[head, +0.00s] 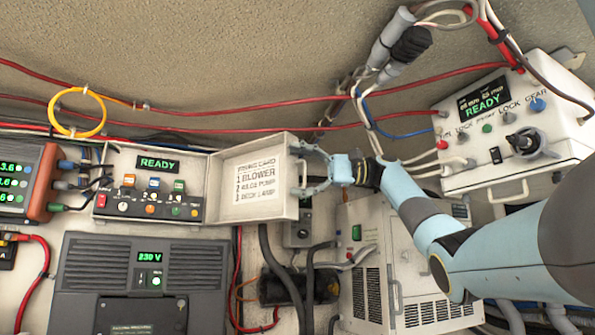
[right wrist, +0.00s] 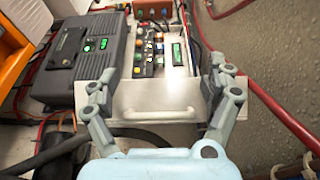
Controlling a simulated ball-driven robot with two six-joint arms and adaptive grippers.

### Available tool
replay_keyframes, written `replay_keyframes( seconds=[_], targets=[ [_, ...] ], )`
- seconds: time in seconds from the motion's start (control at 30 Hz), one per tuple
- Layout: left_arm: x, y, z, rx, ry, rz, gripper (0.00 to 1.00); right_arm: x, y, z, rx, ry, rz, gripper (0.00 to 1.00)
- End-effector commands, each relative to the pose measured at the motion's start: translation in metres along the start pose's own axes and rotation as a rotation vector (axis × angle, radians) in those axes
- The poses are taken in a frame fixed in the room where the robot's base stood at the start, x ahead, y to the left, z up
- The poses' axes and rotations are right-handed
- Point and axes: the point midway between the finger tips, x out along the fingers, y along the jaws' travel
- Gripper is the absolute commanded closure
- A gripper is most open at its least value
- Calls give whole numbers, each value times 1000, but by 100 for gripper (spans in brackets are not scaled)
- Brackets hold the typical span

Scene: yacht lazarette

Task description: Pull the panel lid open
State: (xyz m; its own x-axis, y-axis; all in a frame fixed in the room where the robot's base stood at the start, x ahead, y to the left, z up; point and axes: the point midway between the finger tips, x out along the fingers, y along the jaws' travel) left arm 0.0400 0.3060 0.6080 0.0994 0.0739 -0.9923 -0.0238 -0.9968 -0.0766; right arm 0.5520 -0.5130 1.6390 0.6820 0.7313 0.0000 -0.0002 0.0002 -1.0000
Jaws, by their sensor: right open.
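The panel lid (head: 250,183) is a pale hinged cover. It stands swung open to the right of its panel (head: 150,208), and its inner face shows a printed card. The panel's green READY display and rows of buttons are uncovered. In the right wrist view the lid (right wrist: 150,92) lies ahead, with a pale bar handle (right wrist: 160,115) on its near face. My right gripper (head: 306,172) is at the lid's right edge. In the wrist view its open fingers (right wrist: 163,80) stand apart on either side of the handle, not closed on it. My left gripper is out of view.
A dark grey 230 V unit (head: 140,285) sits below the panel. A white vented cabinet (head: 400,265) stands below my right arm. A white lock-gear box (head: 510,125) hangs at the upper right. Red cables (head: 250,105) cross the wall above. A yellow ring (head: 78,132) hangs left.

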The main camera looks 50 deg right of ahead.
Motion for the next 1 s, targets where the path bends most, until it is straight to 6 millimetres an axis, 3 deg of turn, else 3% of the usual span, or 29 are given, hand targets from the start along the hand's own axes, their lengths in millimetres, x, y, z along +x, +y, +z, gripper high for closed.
replay_keyframes(
  seconds=[0.27, 0.7, 1.0],
  targets=[
    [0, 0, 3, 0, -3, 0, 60, -2, 0, 0, 0, 1, 0, 13],
    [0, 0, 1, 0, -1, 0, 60, -67, 0, -1, 1, 2, 0, 13],
    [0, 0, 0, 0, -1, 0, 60, -75, 0, 0, 0, 0, 0, 13]
  ],
)
